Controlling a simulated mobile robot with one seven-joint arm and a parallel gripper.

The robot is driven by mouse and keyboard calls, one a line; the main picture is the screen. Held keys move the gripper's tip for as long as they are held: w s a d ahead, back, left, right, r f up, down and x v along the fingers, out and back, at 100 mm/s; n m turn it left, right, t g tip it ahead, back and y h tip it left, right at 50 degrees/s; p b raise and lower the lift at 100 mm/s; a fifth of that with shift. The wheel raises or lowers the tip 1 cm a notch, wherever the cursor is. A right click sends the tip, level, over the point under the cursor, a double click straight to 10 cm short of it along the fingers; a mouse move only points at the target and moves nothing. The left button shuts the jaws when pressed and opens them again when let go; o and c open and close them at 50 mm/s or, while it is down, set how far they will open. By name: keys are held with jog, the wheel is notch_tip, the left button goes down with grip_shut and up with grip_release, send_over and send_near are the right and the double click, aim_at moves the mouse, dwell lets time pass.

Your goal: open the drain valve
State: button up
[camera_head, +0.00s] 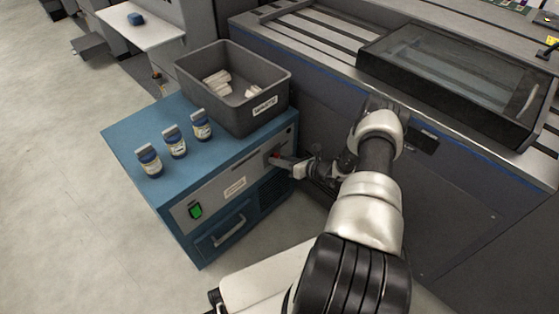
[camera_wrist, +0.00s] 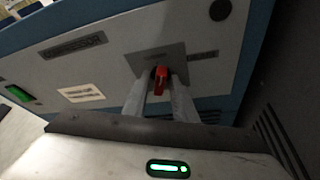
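The drain valve's red handle (camera_wrist: 161,78) is on a grey plate on the front panel of the blue cabinet (camera_head: 150,185). In the head view a small red spot of the handle (camera_head: 276,154) shows at the panel's right part. My gripper (camera_wrist: 161,84) is at the handle, with one finger on each side of it. The fingers are apart with the handle between their tips. I cannot tell whether both fingers press on it. In the head view my gripper (camera_head: 285,160) reaches the panel from the right, its fingertips small.
A grey bin (camera_head: 232,108) with white items stands on the cabinet, beside several blue-and-white bottles (camera_head: 175,142). A green switch (camera_head: 196,211) and a drawer handle (camera_head: 228,230) are on the cabinet's front. A large dark machine (camera_head: 440,190) stands close on the right. Floor is clear at left.

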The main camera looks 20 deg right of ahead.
dwell(0.3)
jog(key=shift+d+f+m+t+y, duration=0.1)
jog(key=shift+f+m+t+y, duration=0.1)
jog(key=shift+m+y, duration=1.15)
jog(key=shift+d+f+m+t+y, duration=0.15)
jog(key=shift+m+y, duration=0.3)
jog(key=shift+m, duration=1.65)
jog(key=shift+a+f+m+t+y, duration=0.1)
jog(key=shift+m+t+y, duration=0.15)
jog(key=shift+m+y, duration=1.1)
jog(key=shift+m+h, duration=0.35)
jog(key=shift+m, duration=0.15)
jog(key=o, duration=0.7)
jog(key=shift+r, duration=0.1)
jog(key=shift+d, duration=0.1)
jog(key=v, duration=0.7)
jog(key=shift+s+d, duration=0.1)
jog(key=shift+s, duration=0.05)
